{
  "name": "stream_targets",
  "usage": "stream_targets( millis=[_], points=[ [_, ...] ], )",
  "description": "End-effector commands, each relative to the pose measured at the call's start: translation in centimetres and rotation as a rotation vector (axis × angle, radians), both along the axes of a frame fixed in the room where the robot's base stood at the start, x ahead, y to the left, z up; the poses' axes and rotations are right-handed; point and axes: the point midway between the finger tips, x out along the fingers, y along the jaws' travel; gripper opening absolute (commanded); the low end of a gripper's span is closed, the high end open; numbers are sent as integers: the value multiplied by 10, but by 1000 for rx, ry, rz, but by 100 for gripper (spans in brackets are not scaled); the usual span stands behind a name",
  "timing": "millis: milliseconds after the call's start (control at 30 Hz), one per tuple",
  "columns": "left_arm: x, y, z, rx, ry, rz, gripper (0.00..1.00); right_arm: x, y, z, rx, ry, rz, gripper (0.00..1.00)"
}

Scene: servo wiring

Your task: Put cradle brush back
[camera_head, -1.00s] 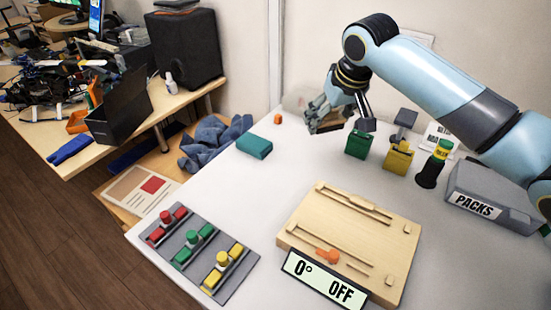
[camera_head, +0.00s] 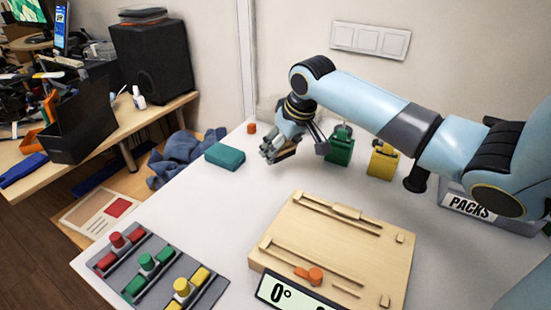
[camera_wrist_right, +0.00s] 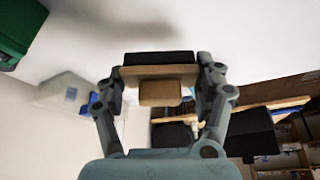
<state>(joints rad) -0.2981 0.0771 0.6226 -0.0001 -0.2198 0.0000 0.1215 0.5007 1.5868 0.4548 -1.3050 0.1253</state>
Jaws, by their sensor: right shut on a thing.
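The brush (camera_head: 285,153) has a tan wooden back and handle with a dark strip. My right gripper (camera_head: 277,150) is shut on it above the far part of the white table. In the right wrist view the brush (camera_wrist_right: 158,71) sits crosswise between the two fingers, its block-shaped handle (camera_wrist_right: 160,93) between the fingertips and its dark strip on the far side. The brush looks clear of the table, though the gap is hard to judge. My left gripper is out of view.
A teal block (camera_head: 225,156) lies left of the gripper and an orange cube (camera_head: 252,128) behind it. Green (camera_head: 339,150) and yellow (camera_head: 383,162) containers stand to the right. A wooden board (camera_head: 330,232) and a grey rack of coloured parts (camera_head: 196,260) are nearer.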

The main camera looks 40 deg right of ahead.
Motion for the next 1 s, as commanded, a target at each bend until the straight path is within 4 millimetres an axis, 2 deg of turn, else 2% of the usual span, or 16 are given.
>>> stream_targets(
  millis=[33,133,233,467,867,900,1000],
  points=[
    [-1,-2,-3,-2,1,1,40,9,1,-6,2,-1,-2,44],
    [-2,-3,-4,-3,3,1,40,17,2,-11,0,1,-1,44],
    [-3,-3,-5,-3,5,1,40,20,3,-17,0,1,0,44],
    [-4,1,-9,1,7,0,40,20,3,-50,-1,1,0,44],
    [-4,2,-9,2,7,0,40,20,2,-55,-2,0,-1,44],
    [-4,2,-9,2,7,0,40,20,2,-55,-2,0,-1,73],
    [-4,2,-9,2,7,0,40,20,2,-55,-2,0,0,86]
  ],
)
